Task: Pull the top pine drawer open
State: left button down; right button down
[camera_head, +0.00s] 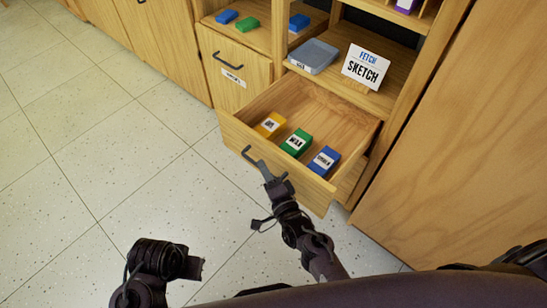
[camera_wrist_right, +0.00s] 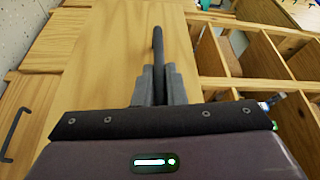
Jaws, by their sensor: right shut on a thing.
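The top pine drawer (camera_head: 240,137) stands pulled out of the wooden cabinet, its inside in view. It holds a yellow box (camera_head: 270,124), a green box (camera_head: 297,142) and a blue box (camera_head: 324,160), all with labels. My right gripper (camera_head: 272,177) is shut on the drawer's dark bar handle (camera_head: 250,155). In the right wrist view the handle (camera_wrist_right: 158,45) runs up from between the grey fingers (camera_wrist_right: 158,87), and the drawer front (camera_wrist_right: 100,60) shows behind it. Part of my left arm shows at the lower left of the head view; its jaws cannot be made out.
A shelf above the drawer holds a grey tray (camera_head: 314,56) and a "FETCH SKETCH" sign (camera_head: 366,67). A shut drawer (camera_head: 235,80) with its own handle is to the left. A large wood panel (camera_head: 455,170) stands close on the right. The tiled floor (camera_head: 95,140) at left is clear.

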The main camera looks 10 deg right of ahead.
pick_arm(q)
jog(key=shift+a, duration=0.1)
pick_arm(e)
jog(key=shift+s+a, duration=0.25)
jog(key=shift+a, duration=0.05)
jog(key=c, duration=1.5)
grip_release()
